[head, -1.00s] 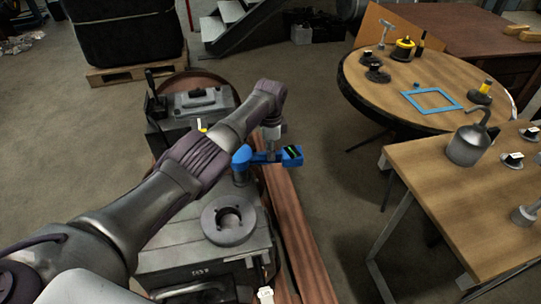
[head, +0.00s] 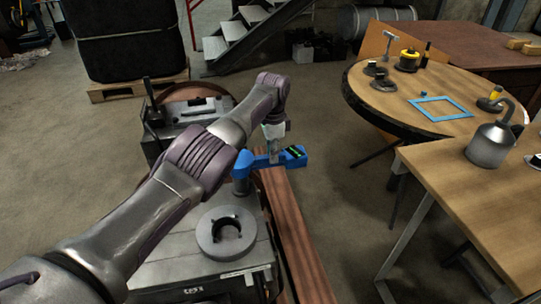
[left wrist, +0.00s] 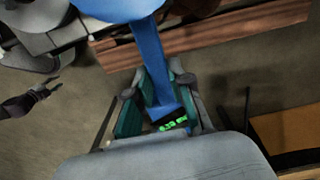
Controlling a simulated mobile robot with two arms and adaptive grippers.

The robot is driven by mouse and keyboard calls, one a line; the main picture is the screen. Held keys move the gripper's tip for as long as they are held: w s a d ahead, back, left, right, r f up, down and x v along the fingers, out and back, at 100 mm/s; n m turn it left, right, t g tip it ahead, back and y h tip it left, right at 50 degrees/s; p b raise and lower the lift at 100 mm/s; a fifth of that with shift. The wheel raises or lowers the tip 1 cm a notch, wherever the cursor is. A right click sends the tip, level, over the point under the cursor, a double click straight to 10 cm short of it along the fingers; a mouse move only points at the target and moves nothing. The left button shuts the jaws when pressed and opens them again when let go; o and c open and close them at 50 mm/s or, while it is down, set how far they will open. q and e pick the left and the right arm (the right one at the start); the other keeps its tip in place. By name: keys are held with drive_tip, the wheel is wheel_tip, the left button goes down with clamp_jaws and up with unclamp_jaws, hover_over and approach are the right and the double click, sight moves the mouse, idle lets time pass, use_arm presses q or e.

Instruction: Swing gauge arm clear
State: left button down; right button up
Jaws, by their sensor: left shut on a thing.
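The blue gauge arm (head: 291,157) has a dark display with green digits at its free end. Its other end bends down at a blue joint (head: 241,174) above the grey machine, beside the round grey flange (head: 227,234). My left gripper (head: 273,150) is shut on the gauge arm near the display. In the left wrist view, the teal-padded fingers of the left gripper (left wrist: 161,100) lie on both sides of the blue bar (left wrist: 151,60). The gauge arm reaches out over the wooden beam. A dark pronged shape (left wrist: 32,103) may be my right gripper; its state is unclear.
The reddish wooden beam (head: 300,245) runs along the machine's right side. A round table (head: 390,99) with a blue frame and small parts stands to the right. A nearer workbench (head: 460,205) holds an oil can (head: 490,146). Bare floor lies between beam and tables.

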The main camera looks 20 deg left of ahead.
use_arm(q)
drive_tip(key=shift+w+r, duration=0.1)
drive_tip(key=c, duration=1)
unclamp_jaws()
drive_tip(key=shift+c, duration=0.2)
wheel_tip(320, 180, up, 12)
